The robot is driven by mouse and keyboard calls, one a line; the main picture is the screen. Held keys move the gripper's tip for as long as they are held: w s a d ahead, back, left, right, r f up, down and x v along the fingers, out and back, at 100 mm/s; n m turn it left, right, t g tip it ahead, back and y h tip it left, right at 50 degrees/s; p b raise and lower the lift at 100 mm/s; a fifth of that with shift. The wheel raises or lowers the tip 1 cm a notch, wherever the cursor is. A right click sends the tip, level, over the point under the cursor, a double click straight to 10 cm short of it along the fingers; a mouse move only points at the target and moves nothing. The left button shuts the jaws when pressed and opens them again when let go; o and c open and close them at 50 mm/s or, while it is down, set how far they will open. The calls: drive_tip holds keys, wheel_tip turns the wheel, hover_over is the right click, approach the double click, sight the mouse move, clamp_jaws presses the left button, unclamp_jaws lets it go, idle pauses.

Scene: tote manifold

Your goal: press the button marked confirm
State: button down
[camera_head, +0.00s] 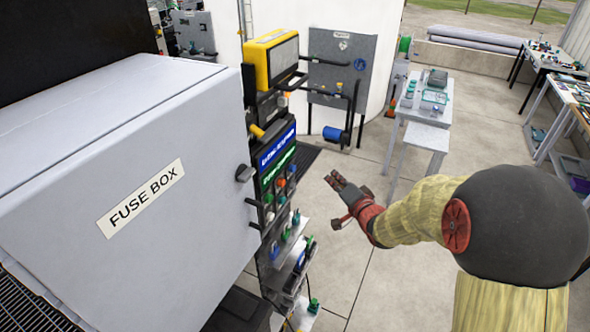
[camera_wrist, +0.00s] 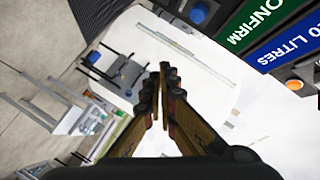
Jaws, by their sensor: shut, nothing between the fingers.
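The green CONFIRM plate (camera_wrist: 252,24) is at the upper right of the wrist view, seen at a slant. A round blue button (camera_wrist: 199,11) is beside it at the top edge. In the head view the green plate (camera_head: 278,168) is on the side of the tall panel, its lettering too small to read. My gripper (camera_head: 333,181) is in free air to the right of the panel, apart from it. In the wrist view my gripper (camera_wrist: 160,76) is shut and empty, its fingertips below and left of the plate. Whether the blue button is the confirm one is unclear.
A blue 20 LITRES plate (camera_wrist: 287,52) adjoins the green one, with an orange button (camera_wrist: 295,84) near it. Black handles (camera_head: 255,202) and small fittings stick out from the panel. A grey fuse box (camera_head: 120,190) fills the left. Open floor (camera_head: 350,260) lies around my gripper.

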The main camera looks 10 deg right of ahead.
sight(294, 169)
drive_tip(key=w+a+b, duration=0.2)
drive_tip(key=w+a, duration=0.3)
drive_tip(key=a, duration=0.2)
idle(0.5)
drive_tip(key=shift+w+a+b, duration=0.2)
drive_tip(key=shift+b, duration=0.1)
idle(1.1)
drive_tip(key=shift+w+a, duration=0.15)
drive_tip(key=shift+a, duration=0.05)
drive_tip(key=shift+w+a+b, duration=0.35)
drive_tip(key=shift+a+b, duration=0.1)
idle(1.2)
drive_tip(key=shift+s+d, duration=0.65)
drive_tip(key=shift+d, duration=0.15)
drive_tip(key=shift+d, duration=0.1)
